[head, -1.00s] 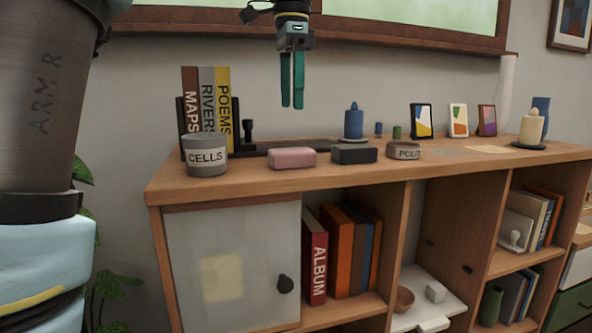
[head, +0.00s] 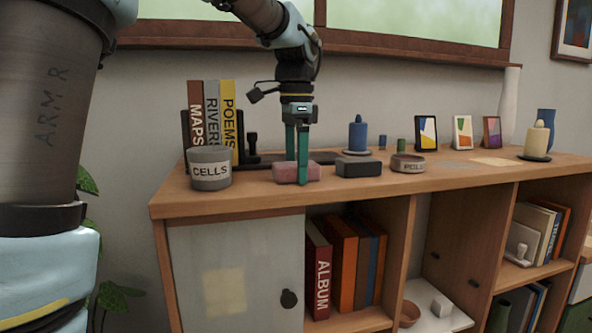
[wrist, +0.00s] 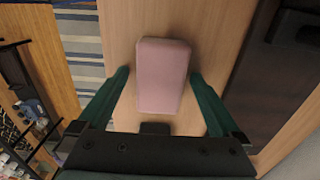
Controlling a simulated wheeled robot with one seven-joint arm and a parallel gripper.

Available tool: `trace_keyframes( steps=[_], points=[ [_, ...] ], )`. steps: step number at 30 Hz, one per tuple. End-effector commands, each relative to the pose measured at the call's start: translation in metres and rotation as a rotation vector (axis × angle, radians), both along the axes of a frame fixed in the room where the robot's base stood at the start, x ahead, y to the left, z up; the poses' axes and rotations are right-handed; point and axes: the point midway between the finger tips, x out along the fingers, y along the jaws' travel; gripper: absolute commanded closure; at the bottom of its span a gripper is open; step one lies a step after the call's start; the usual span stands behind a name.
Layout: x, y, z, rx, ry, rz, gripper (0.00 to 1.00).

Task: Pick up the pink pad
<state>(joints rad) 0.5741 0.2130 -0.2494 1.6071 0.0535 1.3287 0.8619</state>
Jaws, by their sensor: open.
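The pink pad (head: 283,173) lies flat on the wooden top of the cabinet, between the CELLS tin and a dark block. My gripper (head: 298,183) is lowered over it, fingers pointing down, and the green fingers hide part of the pad. In the wrist view the pad (wrist: 162,75) lies between the two open fingers (wrist: 165,92), with a gap on each side. The fingers do not appear to touch it.
The dark block (head: 358,167) sits just right of the pad. The CELLS tin (head: 209,168) stands to the left, with books (head: 212,115) behind it. A blue candle (head: 358,134) and a round tin (head: 408,163) are further right.

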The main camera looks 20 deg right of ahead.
Motion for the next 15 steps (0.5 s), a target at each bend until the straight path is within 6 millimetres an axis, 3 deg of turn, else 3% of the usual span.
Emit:
trace_keyframes(
  steps=[6, 15],
  points=[
    [0.0001, 0.0000, -0.0004, 0.000, -0.001, 0.000, 0.02],
    [0.0001, 0.0000, -0.0002, 0.000, -0.001, 0.000, 0.36]
  ],
)
